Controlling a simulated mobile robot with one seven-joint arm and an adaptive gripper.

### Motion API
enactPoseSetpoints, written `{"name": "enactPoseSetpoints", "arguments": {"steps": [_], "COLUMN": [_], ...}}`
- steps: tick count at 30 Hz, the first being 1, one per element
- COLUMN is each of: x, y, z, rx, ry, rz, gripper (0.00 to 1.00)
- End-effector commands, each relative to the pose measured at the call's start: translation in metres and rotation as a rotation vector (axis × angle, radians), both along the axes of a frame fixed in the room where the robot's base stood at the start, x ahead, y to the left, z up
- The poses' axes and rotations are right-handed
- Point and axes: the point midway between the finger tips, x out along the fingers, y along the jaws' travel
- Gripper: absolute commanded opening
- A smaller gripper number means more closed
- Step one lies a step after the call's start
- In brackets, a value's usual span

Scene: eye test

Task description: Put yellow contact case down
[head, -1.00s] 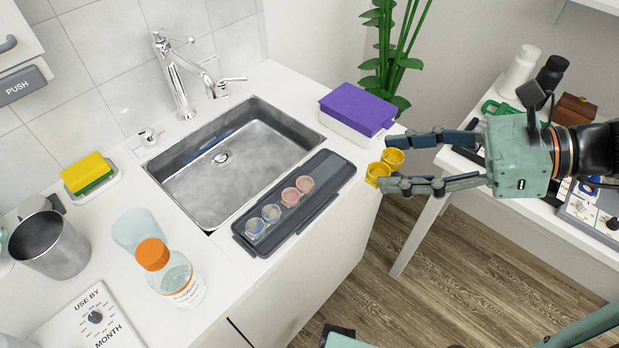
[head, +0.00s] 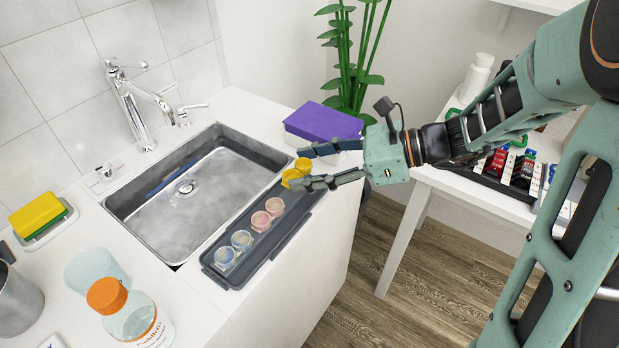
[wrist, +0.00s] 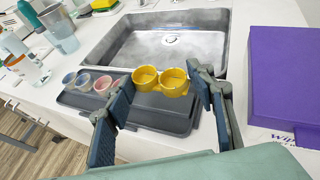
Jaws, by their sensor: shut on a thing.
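The yellow contact case (head: 296,173), two joined round cups, is held between the fingers of my gripper (head: 312,168) in the head view. My gripper is shut on it over the far right end of the dark grey tray (head: 262,262). In the wrist view the yellow case (wrist: 160,82) sits between the two finger pads, in front of the tray (wrist: 185,120). Whether it touches the tray is unclear. A pink case (head: 268,214) and a blue case (head: 233,250) lie in the tray nearer the front.
The sink (head: 195,185) lies left of the tray. A purple-lidded box (head: 322,122) stands just behind my gripper. An orange-capped bottle (head: 135,318) is at front left. The tray's far end looks free of other cases.

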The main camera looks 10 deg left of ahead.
Motion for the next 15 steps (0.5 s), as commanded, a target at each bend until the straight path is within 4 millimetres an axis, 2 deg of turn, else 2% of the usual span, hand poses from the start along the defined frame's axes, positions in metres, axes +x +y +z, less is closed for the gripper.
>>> {"name": "enactPoseSetpoints", "arguments": {"steps": [3, 5, 15], "x": [0.0, 0.0, -0.001], "y": [0.0, 0.0, -0.001], "z": [-0.023, -0.029, -0.032], "rx": [0.0, 0.0, 0.0], "ry": [0.004, 0.003, 0.001], "rz": [-0.001, -0.001, 0.0], "gripper": [0.4, 0.4, 0.4]}}
